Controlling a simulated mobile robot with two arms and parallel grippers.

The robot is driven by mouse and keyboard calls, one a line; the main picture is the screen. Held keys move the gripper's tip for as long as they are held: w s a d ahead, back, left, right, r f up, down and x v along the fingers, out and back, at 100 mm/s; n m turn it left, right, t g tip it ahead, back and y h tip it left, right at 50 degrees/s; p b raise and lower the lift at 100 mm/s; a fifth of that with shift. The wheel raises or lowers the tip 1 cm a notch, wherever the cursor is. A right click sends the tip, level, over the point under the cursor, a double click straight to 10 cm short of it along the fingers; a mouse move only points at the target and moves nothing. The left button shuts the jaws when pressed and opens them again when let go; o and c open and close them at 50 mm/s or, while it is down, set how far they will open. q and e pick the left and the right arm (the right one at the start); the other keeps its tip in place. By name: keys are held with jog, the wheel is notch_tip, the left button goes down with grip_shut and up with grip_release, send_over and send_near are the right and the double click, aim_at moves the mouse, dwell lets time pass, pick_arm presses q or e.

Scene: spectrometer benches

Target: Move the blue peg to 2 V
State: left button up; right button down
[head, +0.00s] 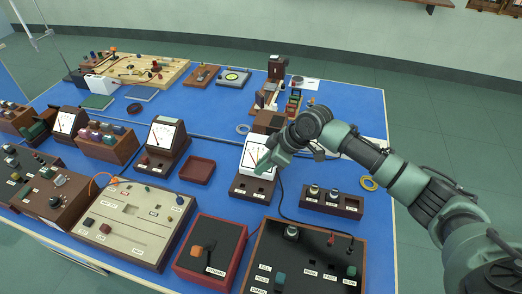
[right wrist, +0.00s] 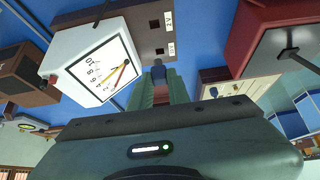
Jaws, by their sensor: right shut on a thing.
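My right gripper (head: 264,165) is low in front of the white dial meter (head: 256,152), over its brown base (head: 248,188). In the right wrist view its fingers (right wrist: 158,88) are shut on a small dark blue-grey peg (right wrist: 158,69), seen between the fingertips. The meter's dial (right wrist: 100,66) is on the left there. The brown base (right wrist: 140,22) shows two dark square sockets with white labels; the farther label (right wrist: 168,19) ends in V, the nearer one (right wrist: 171,48) is too small to read. The peg tip is close to the nearer socket; I cannot tell whether it touches. My left gripper is not in view.
A brown block with several knobs (head: 332,203) stands right of the base, with a black cable (head: 281,195) between. A red-brown tray (head: 196,171) is to the left. A red-edged box (head: 210,250) and a black panel (head: 310,262) are in front.

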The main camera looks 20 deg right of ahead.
jog(key=f+b, duration=0.1)
jog(key=f, duration=0.1)
jog(key=f+b, duration=0.2)
jog(key=f, duration=0.1)
jog(key=shift+s+d, duration=0.15)
jog(key=shift+s, duration=0.05)
notch_tip(320, 180, down, 2)
jog(key=shift+b, duration=0.95)
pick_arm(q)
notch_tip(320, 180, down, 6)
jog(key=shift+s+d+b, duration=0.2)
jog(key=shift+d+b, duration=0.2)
pick_arm(e)
jog(key=shift+f, duration=0.95)
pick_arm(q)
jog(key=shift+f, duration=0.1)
pick_arm(e)
jog(key=c, duration=1.3)
grip_release()
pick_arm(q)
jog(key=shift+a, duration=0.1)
pick_arm(e)
jog(key=shift+o, duration=0.2)
